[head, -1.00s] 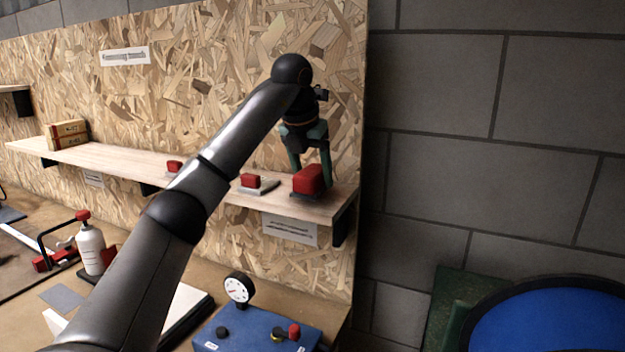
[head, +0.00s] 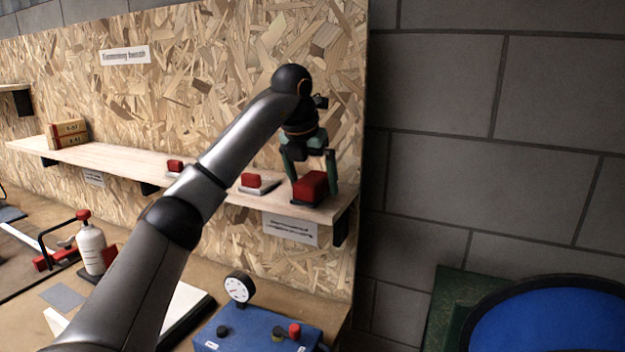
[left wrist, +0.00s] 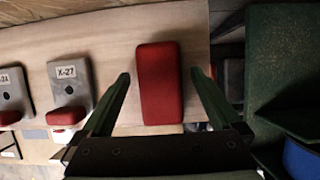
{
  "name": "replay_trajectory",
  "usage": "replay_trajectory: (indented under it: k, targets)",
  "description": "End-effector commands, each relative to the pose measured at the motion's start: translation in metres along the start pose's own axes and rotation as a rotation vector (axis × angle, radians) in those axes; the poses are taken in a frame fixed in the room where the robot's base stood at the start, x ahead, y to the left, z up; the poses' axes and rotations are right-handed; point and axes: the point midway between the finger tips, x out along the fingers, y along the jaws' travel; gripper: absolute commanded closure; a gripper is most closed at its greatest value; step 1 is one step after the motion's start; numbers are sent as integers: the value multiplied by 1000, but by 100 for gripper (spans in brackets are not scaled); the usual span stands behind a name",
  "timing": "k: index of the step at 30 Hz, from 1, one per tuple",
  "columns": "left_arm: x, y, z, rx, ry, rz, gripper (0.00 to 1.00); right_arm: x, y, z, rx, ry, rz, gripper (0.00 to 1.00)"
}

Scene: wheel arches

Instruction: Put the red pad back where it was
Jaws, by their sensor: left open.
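The red pad (head: 311,186) rests near the right end of the wooden shelf (head: 108,156). My left gripper (head: 313,180) is above it, open, with one finger on each side of the pad. In the left wrist view the red pad (left wrist: 160,82) stands between the spread fingertips of the left gripper (left wrist: 160,77), with a gap on both sides. Its underside is hidden. My right gripper is in neither view.
Left of the pad, grey holders with smaller red blocks (head: 251,181) stand on the shelf; one label (left wrist: 66,71) reads X-27. Boxes (head: 67,134) stand farther left. Below are a blue gauge box (head: 255,330) and a white bottle (head: 91,249). The shelf's right end is close.

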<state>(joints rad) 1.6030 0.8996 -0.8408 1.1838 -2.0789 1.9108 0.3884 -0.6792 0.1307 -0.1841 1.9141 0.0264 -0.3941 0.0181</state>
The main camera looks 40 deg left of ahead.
Motion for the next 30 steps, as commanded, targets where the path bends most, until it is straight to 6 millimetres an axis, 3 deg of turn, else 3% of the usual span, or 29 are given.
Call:
replay_trajectory:
  k: [5,12,21,30]
  targets:
    - [-10,0,2,0,-2,-1,2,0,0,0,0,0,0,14]
    - [-58,0,2,0,-6,0,2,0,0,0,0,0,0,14]
    - [-96,0,2,0,-4,0,2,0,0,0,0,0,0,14]
    - [-120,0,1,1,-2,0,2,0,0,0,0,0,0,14]
